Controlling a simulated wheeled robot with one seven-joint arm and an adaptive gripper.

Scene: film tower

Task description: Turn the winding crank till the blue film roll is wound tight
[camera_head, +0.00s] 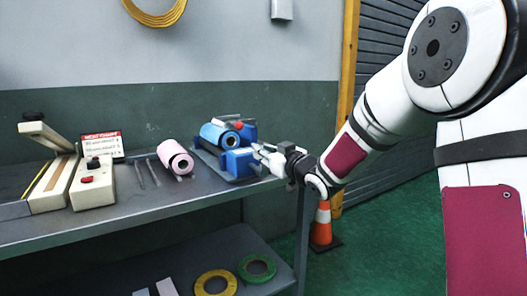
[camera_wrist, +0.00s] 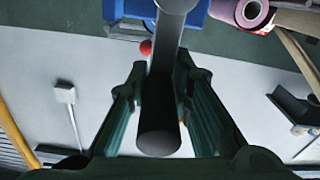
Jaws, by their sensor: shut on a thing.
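The blue film roll (camera_head: 217,136) sits on a blue winder (camera_head: 238,163) with a red knob (camera_head: 239,125) at the right end of the bench. My gripper (camera_head: 262,153) is at the winder's right side. In the wrist view, the crank's black handle (camera_wrist: 160,118) stands between the two dark green fingers of my gripper (camera_wrist: 160,88), and they are shut on it. A grey crank arm (camera_wrist: 172,30) runs from the handle toward the blue winder body at the top. In the head view, my gripper hides the crank. How tight the film is cannot be told.
A pink roll (camera_head: 175,157) lies left of the winder. A cream box with a red button (camera_head: 92,186), a splicing block (camera_head: 52,186) and a small sign (camera_head: 103,145) stand farther left. An orange cone (camera_head: 321,226) is on the floor past the bench's right end.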

